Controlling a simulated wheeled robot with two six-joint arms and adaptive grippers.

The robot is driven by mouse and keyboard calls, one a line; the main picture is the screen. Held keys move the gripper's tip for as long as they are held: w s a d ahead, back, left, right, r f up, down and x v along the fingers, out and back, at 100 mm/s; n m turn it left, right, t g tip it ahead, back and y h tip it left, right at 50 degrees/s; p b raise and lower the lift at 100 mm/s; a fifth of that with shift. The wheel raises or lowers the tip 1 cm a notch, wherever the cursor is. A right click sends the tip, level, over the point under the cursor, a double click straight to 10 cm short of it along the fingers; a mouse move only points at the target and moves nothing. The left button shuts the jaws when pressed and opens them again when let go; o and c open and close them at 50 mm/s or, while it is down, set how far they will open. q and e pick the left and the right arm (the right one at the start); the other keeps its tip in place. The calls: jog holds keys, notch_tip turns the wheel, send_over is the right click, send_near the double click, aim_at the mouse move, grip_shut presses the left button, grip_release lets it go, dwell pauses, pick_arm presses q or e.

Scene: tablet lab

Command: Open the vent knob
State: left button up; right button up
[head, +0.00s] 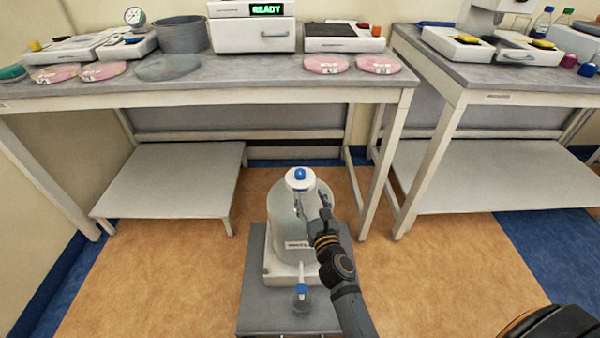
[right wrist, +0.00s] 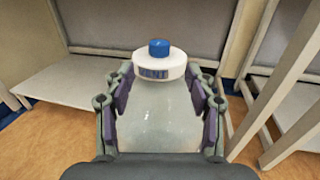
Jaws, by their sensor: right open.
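The vent knob (head: 300,173) is a small blue knob on the white cap (head: 300,184) of a clear, upright carboy (head: 291,228). In the right wrist view the blue knob (right wrist: 159,47) and white cap (right wrist: 160,67) are at the upper middle, just beyond the fingertips. My right gripper (head: 314,205) is open, at the carboy's right shoulder and below the cap. In its wrist view the gripper (right wrist: 160,82) has its fingers spread on both sides of the carboy's neck, with the knob uncovered. Contact with the carboy cannot be told. My left gripper is not in view.
The carboy has a blue-handled tap (head: 301,289) low at its front and stands on a grey platform (head: 258,300). A lab bench (head: 230,72) with instruments is behind, above a low white shelf (head: 165,185). A second bench (head: 480,75) is at right. Orange floor is open both sides.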

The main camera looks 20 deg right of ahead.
aim_at(302, 175)
jog(key=w, duration=0.9)
jog(key=shift+w+d+r+b, duration=0.1)
jog(key=shift+w+d+b, duration=0.15)
jog(key=shift+b, duration=0.15)
jog(key=shift+w, duration=0.35)
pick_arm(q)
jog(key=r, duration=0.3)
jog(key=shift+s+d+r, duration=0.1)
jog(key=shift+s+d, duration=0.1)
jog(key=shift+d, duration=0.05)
pick_arm(e)
jog(key=c, duration=1.2)
